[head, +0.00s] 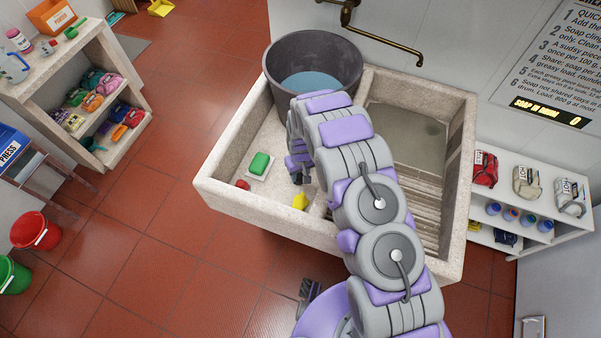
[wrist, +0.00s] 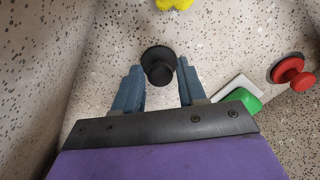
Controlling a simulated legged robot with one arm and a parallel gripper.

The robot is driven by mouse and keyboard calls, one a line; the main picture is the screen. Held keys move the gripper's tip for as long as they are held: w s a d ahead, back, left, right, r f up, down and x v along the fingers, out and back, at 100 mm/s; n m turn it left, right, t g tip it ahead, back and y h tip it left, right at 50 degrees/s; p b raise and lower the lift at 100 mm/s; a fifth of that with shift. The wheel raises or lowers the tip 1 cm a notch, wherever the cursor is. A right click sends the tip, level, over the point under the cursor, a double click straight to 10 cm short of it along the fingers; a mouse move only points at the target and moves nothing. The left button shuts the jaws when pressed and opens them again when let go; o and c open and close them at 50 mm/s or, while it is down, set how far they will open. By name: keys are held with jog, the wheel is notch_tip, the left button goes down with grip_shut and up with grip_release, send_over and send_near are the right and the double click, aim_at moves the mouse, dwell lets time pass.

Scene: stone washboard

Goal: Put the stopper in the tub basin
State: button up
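In the wrist view, a black round stopper (wrist: 158,65) with a raised knob sits on the pale speckled stone surface. My gripper (wrist: 159,72) is open, with its two blue-grey fingers on either side of the stopper; I cannot tell whether they touch it. In the head view, my gripper (head: 300,177) is low over the left part of the stone sink (head: 215,183), and the black stopper is not clearly visible there. The right part is a basin with a ribbed washboard (head: 415,190) and a grey floor (head: 405,130).
A dark tub (head: 312,62) holding water stands at the back left of the sink. Near my gripper are a green soap (head: 259,163) on a white dish, a red knobbed piece (wrist: 290,72) and a yellow piece (head: 300,201). A brass tap (head: 390,45) is above the basin.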

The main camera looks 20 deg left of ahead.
aim_at(300, 176)
jog(key=shift+o, duration=1.4)
jog(key=shift+a, duration=0.3)
jog(key=shift+d, duration=0.15)
jog(key=shift+d+r, duration=0.2)
jog(key=shift+r, duration=0.25)
notch_tip(300, 176, up, 11)
jog(key=p, duration=0.1)
jog(key=shift+w+r+p, duration=0.15)
jog(key=shift+r+p, duration=0.05)
jog(key=shift+p, duration=0.1)
jog(key=shift+d, duration=0.1)
